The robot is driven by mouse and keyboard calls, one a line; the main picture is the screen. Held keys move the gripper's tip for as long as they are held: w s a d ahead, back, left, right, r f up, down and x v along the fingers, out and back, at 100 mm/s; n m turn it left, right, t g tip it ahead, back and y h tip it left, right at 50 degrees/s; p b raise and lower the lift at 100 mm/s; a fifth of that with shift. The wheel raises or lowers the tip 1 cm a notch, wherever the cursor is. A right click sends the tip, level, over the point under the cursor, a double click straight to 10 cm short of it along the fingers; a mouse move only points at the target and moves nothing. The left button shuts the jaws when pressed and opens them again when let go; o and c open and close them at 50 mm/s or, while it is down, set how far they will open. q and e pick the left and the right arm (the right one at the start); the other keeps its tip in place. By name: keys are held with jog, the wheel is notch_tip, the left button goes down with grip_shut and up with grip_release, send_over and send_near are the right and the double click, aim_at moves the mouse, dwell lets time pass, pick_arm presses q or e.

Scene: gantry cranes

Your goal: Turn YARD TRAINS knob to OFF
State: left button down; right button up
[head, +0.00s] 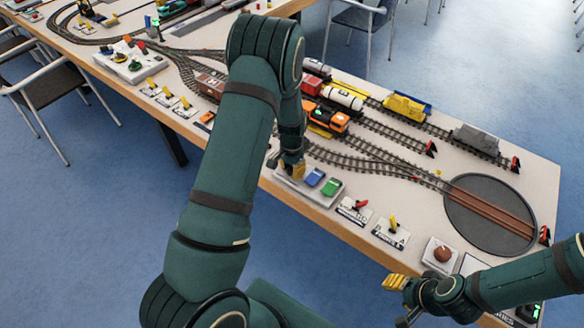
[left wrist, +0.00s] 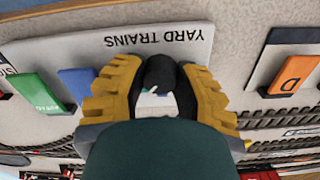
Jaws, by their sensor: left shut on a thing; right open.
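The YARD TRAINS panel (head: 318,200) is a pale grey box at the table's near edge. Its label reads upside down in the left wrist view (left wrist: 205,57). My left gripper (head: 292,170) is shut on the panel's black knob (left wrist: 159,70), with yellow ridged fingers on both sides. A white mark shows on the knob, but its setting cannot be read. A blue button (head: 315,177) and a green button (head: 331,187) sit beside the knob on the same panel. My right gripper (head: 396,283) is open and empty, off the table's near edge.
To the right along the near edge are a red lever (head: 361,206), a yellow lever (head: 393,224) and a brown round button (head: 442,254). Behind them lie tracks with an orange locomotive (head: 327,116) and a turntable (head: 490,214). Another control panel (head: 130,65) stands at left.

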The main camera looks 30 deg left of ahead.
pick_arm(q)
jog(key=n, duration=0.6)
jog(key=shift+n+p, duration=0.3)
jog(key=shift+p, duration=0.05)
jog(key=n+p, duration=0.1)
jog(key=n, duration=0.5)
jog(key=n+p, duration=0.1)
jog(key=n, duration=0.5)
jog(key=shift+n+p, duration=0.3)
jog(key=shift+p, duration=0.1)
jog(key=n+p, duration=0.1)
jog(key=n, duration=0.4)
jog(key=shift+n+p, duration=0.3)
jog(key=c, duration=0.6)
grip_release()
